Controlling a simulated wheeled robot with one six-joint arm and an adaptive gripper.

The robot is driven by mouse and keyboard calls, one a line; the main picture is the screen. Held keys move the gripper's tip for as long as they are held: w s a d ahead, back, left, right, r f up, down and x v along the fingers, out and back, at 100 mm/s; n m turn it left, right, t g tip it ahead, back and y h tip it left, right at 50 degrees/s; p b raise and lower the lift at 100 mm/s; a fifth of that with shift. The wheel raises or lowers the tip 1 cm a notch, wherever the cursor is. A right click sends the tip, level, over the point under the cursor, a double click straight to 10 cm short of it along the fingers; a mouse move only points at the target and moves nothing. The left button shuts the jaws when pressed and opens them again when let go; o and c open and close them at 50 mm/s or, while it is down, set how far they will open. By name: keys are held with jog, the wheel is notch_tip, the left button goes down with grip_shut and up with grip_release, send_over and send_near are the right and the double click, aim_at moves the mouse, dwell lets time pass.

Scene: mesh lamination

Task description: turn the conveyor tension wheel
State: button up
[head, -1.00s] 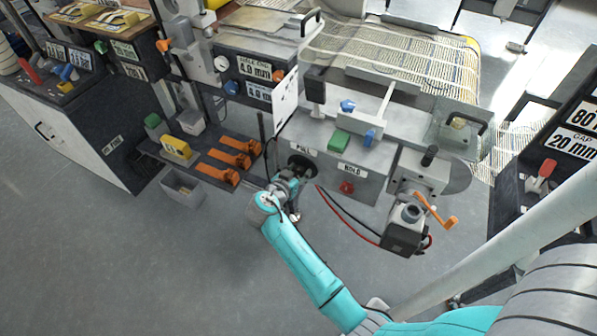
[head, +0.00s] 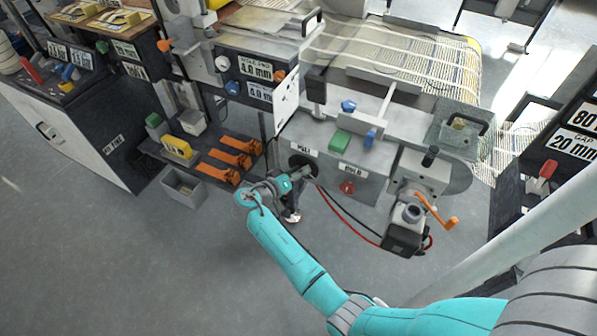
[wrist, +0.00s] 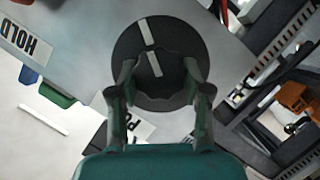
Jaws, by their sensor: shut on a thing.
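The dark round wheel (head: 301,160) sits on the front of the grey machine panel, left of a red knob. In the wrist view the wheel (wrist: 190,42) has a notched inner hub and a larger disc behind it. One pale stripe lies on the disc and another on the hub, roughly in line. My gripper (head: 306,172) is at the wheel, and in the wrist view its two fingers (wrist: 160,82) close on opposite sides of the hub. My gripper hides part of the wheel in the head view.
The red knob (head: 347,187) and red and black cables (head: 345,215) are close on the right. An orange crank (head: 437,212) stands further right. Orange clamps (head: 229,160) lie on a dark shelf to the left, above a grey bin (head: 184,188). Open floor lies in front.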

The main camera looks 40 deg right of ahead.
jog(key=n+h, duration=0.1)
jog(key=n, duration=0.1)
jog(key=n+g+h, duration=0.1)
jog(key=n, duration=0.1)
jog(key=shift+w+a+f+n, duration=0.1)
jog(key=shift+w+f+n, duration=0.1)
jog(key=shift+n, duration=0.2)
jog(key=n+h, duration=0.1)
jog(key=n, duration=0.1)
jog(key=n+h, duration=0.1)
jog(key=n, duration=0.2)
jog(key=shift+f+g, duration=0.2)
jog(key=shift+g, duration=0.2)
jog(key=shift+n, duration=0.3)
jog(key=o, duration=1.2)
jog(key=shift+c, duration=0.2)
jog(key=a+f, duration=0.1)
jog(key=a, duration=1.1)
jog(key=shift+w, duration=0.2)
